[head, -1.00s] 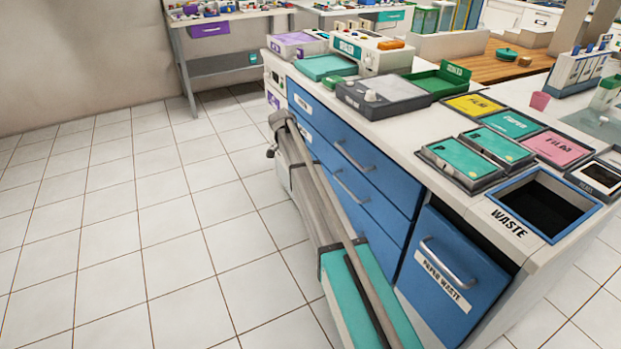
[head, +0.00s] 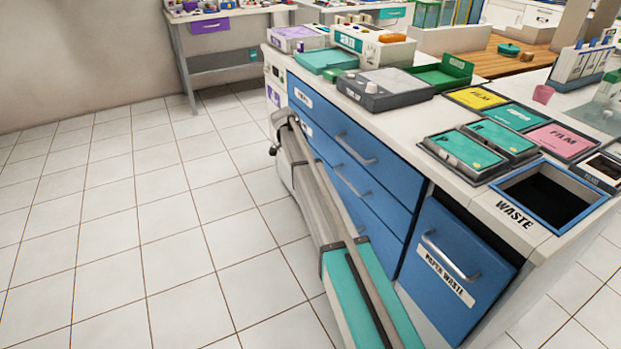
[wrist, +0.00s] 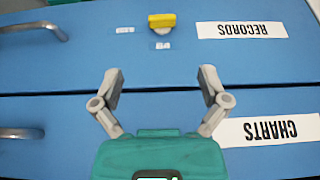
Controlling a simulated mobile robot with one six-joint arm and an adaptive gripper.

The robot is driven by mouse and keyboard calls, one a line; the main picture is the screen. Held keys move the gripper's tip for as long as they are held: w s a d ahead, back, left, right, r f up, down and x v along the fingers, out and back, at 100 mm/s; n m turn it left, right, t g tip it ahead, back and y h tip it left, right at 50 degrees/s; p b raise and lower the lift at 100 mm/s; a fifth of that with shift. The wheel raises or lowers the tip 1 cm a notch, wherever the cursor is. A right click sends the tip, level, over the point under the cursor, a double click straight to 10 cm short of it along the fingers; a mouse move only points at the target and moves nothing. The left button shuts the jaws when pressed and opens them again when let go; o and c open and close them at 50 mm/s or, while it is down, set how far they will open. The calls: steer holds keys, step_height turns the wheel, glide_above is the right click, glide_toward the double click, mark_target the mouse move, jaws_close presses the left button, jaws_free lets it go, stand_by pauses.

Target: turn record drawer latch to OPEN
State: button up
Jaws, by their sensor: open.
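The record drawer latch, a yellow knob (wrist: 162,21) on a small grey base, sits on the blue drawer front (wrist: 80,65) in the wrist view. Two small white labels (wrist: 124,30) lie beside and below it; their print is too small to read. A RECORDS label (wrist: 242,30) shows upside down to the right of the knob. My gripper (wrist: 161,78) is open and empty, its two grey fingers spread in front of the drawer. The knob lies beyond the fingertips, towards the picture's top, and nothing touches it. In the head view my arm hides the latch.
A CHARTS drawer (wrist: 265,129) adjoins the records drawer. Metal handles (wrist: 40,28) stick out at the left of the wrist view. In the head view, the counter (head: 408,130) carries trays and devices, with a waste opening (head: 545,200) at right. The floor (head: 130,240) left of the cabinet is clear.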

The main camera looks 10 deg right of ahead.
steer(key=b+x, duration=0.9)
steer(key=x, duration=0.2)
steer(key=shift+f+b, duration=0.2)
steer(key=shift+b, duration=0.2)
stand_by(0.3)
